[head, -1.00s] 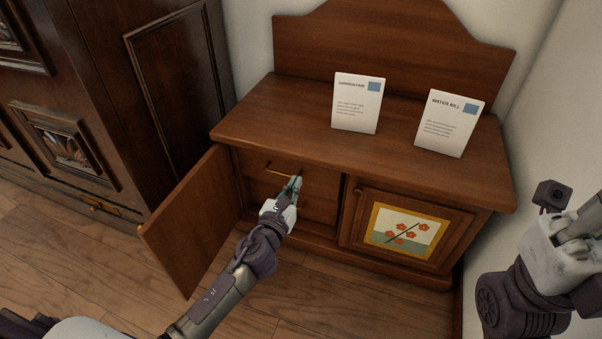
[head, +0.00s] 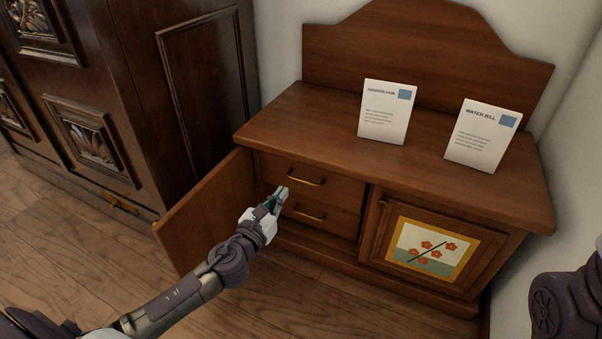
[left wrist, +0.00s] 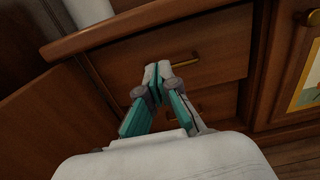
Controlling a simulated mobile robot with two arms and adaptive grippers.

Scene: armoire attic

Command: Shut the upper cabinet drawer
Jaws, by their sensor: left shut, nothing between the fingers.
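The wooden cabinet (head: 255,133) stands against the wall with its left door (head: 205,212) swung open. Behind that opening are two drawers with brass handles. The upper drawer (head: 335,187) looks level with the lower drawer (head: 338,223), with no clear gap showing; it also shows in the left wrist view (left wrist: 215,45). My left gripper (head: 281,194) is shut and empty. Its fingertips are in front of the drawers, lower left of the upper handle (head: 306,180). In the left wrist view the fingertips (left wrist: 157,72) overlap the upper drawer's front; I cannot tell whether they touch it.
Two white cards (head: 387,112) (head: 483,136) stand on the cabinet top. The right door (head: 418,242), with a flower picture, is shut. A dark armoire (head: 150,110) stands at left. Wooden floor (head: 290,300) lies clear in front. Part of my right arm shows at the right edge.

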